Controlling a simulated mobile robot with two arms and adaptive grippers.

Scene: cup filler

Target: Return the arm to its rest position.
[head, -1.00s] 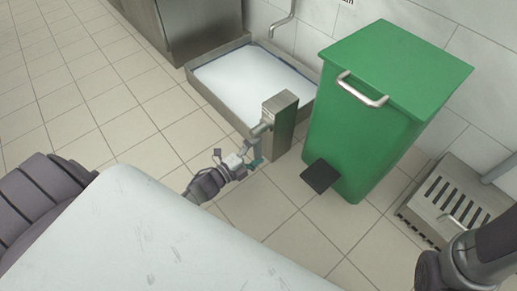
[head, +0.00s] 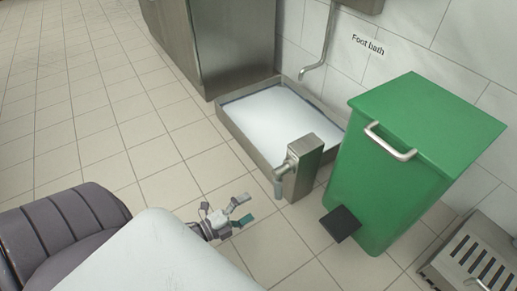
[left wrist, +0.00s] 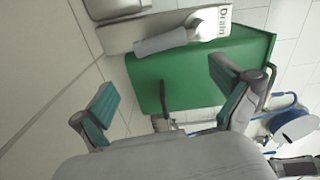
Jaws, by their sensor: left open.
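My left gripper (head: 241,210) is open and empty, low in the head view, in front of and left of the steel post (head: 304,168) with its grey lever (head: 281,182). A gap of floor shows between the fingers and the post. In the left wrist view, the two teal-padded fingers of the left gripper (left wrist: 163,84) are spread wide with nothing between them. Beyond them are the lever (left wrist: 163,41) and a plate marked "Drain" (left wrist: 211,23). My right gripper is not in view.
A green pedal bin (head: 395,175) stands right of the post. A foot bath basin (head: 232,132) with white contents lies behind the post, beside a steel cabinet (head: 235,45). A slotted steel unit (head: 480,262) is at lower right. Tiled floor at left is clear.

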